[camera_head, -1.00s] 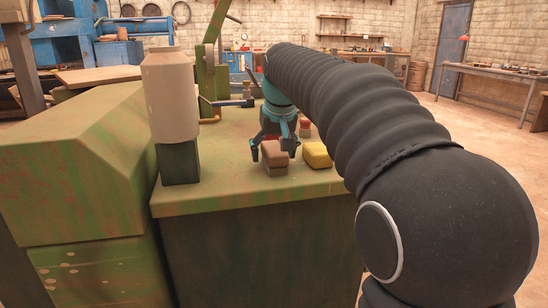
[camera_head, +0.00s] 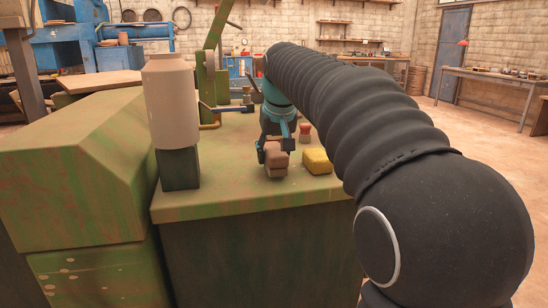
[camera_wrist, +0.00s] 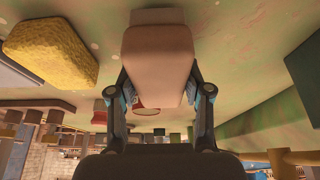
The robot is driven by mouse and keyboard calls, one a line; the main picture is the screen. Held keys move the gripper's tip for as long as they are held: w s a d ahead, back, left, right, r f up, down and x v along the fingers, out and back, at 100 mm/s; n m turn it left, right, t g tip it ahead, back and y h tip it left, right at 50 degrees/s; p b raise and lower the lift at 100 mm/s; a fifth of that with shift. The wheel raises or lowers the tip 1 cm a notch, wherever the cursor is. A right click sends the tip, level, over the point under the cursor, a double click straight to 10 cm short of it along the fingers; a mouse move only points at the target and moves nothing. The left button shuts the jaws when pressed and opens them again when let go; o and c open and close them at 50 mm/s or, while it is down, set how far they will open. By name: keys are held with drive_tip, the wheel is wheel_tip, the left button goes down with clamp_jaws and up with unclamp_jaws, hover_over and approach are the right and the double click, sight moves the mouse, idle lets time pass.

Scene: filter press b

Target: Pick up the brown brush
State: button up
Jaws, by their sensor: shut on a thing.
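The brown brush (camera_head: 276,160) is a small block with a pinkish-brown upper part and a darker lower part. It stands near the front of the green machine top (camera_head: 230,198). My gripper (camera_head: 274,150) is over it with fingers on both sides, shut on it. In the wrist view the brush (camera_wrist: 157,55) fills the space between the two fingertips of my gripper (camera_wrist: 160,92). I cannot tell whether its underside touches the green surface.
A yellow sponge-like block (camera_head: 317,161) lies just right of the brush. A small red-topped object (camera_head: 305,133) stands behind it. A beige cylinder (camera_head: 171,100) on a dark green block (camera_head: 178,168) stands to the left. A green lever (camera_head: 212,65) rises behind.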

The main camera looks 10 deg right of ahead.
sight(273, 147)
wheel_tip(273, 147, up, 3)
drive_tip(key=shift+r+p, duration=0.2)
drive_tip(key=shift+p, duration=0.2)
drive_tip(key=w+d+r+p, duration=0.3)
drive_tip(key=w+d+r, duration=0.4)
drive_tip(key=w, duration=0.2)
drive_tip(key=shift+d, duration=0.25)
drive_tip(key=o, duration=0.6)
drive_tip(key=shift+c, duration=0.2)
drive_tip(key=c, duration=0.4)
drive_tip(key=shift+s+f, duration=0.1)
